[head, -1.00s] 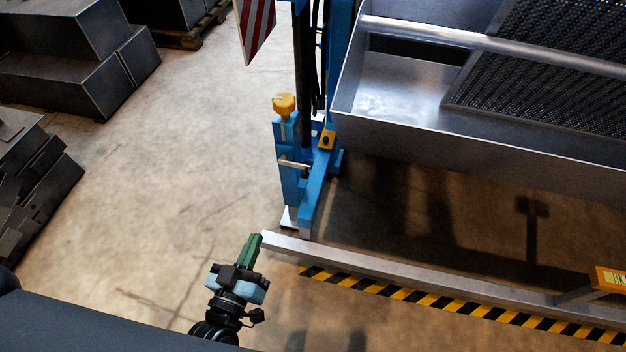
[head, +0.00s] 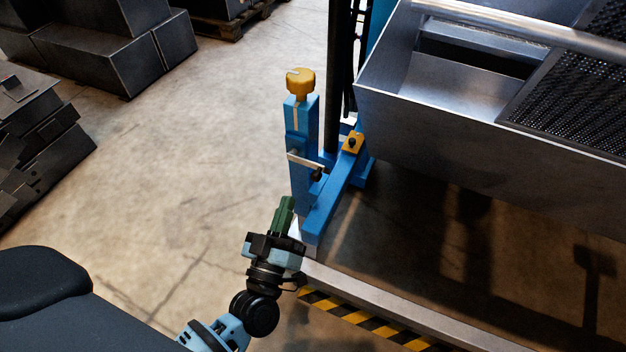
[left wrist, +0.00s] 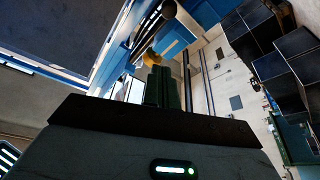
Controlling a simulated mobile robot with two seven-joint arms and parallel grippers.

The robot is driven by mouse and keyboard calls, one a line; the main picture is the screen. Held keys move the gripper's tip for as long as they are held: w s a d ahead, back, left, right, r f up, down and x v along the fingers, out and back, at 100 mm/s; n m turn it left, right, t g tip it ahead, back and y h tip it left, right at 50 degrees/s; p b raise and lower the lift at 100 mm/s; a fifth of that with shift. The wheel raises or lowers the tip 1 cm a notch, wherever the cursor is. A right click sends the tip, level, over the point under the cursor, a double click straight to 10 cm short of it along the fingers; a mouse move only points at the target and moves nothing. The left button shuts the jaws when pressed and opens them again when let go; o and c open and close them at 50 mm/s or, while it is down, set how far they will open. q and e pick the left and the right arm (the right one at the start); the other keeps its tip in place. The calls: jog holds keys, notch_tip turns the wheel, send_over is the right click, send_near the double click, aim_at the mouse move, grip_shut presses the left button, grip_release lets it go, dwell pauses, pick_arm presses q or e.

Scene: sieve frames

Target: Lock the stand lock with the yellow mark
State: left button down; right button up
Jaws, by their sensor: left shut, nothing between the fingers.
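A blue stand post (head: 299,128) stands upright on the floor with a yellow knob (head: 300,83) on top. A pale lever (head: 305,161) with a dark end sticks out sideways at its middle. A yellow block (head: 352,143) with a black centre sits on the blue foot beside it. I cannot tell which part is the marked stand lock. My left gripper (head: 285,207) has green fingers, shut and empty, below the lever in the picture and near the post's base. In the left wrist view its fingers (left wrist: 162,87) point toward the yellow knob (left wrist: 151,58).
A large metal sieve trough (head: 430,120) fills the right side behind the stand. A grey beam (head: 400,305) with a yellow-black striped edge (head: 365,321) runs along the floor from the stand's base. Dark metal blocks (head: 95,50) stand at far left. The floor left of the stand is clear.

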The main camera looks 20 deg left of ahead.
aim_at(300, 163)
jog(key=shift+r, duration=0.1)
